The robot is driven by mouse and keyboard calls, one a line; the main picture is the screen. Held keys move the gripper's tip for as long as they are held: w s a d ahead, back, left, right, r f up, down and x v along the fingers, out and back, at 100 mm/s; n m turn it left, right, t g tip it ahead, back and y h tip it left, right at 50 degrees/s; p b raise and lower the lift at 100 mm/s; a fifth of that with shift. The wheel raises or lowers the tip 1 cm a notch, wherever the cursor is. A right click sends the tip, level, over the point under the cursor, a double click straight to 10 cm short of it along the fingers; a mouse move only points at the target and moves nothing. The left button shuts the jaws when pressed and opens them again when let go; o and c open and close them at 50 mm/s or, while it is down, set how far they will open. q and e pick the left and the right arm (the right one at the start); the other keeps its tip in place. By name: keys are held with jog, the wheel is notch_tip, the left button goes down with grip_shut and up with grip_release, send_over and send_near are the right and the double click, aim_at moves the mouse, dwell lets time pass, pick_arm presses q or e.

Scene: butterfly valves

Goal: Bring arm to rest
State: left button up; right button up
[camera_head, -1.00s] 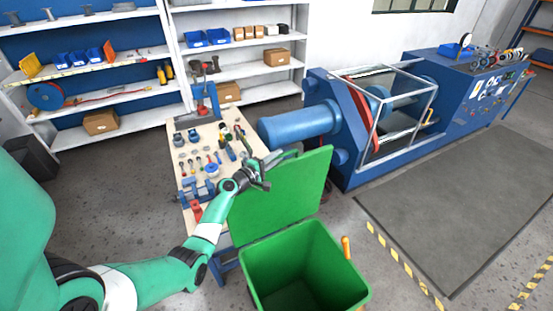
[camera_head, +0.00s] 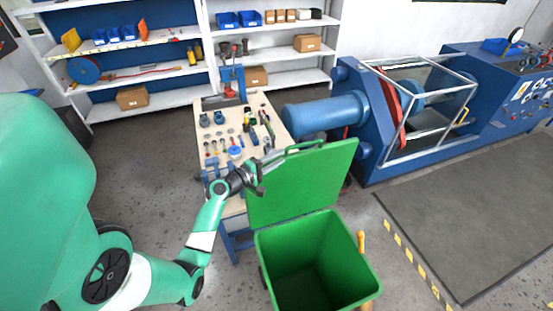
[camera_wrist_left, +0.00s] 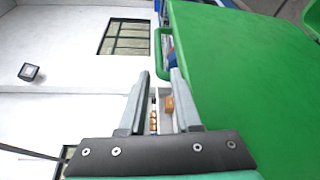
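My left arm comes in from the left in the head view, green and white. My left gripper (camera_head: 262,180) is at the left side of the raised lid of the green bin, above the workbench edge. In the left wrist view the two fingers (camera_wrist_left: 160,88) stand apart with nothing between them; shelf and boxes show through the gap. The green lid (camera_head: 303,185) is open and tilted up, with its loop handle (camera_head: 305,146) at the top; in the wrist view it fills the right side, close to the fingers. The bin (camera_head: 315,255) looks empty. My right gripper is not in view.
The workbench (camera_head: 208,132) behind the gripper carries many small parts, tools and a blue press. Shelves (camera_head: 135,75) stand at the back. A blue machine (camera_head: 375,120) with a cage stands at the right. Grey floor (camera_head: 145,170) is clear left of the bench.

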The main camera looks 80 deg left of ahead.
pick_arm(q)
jog(key=shift+s+d, duration=0.2)
jog(key=shift+s, duration=0.1)
jog(key=shift+w, duration=0.15)
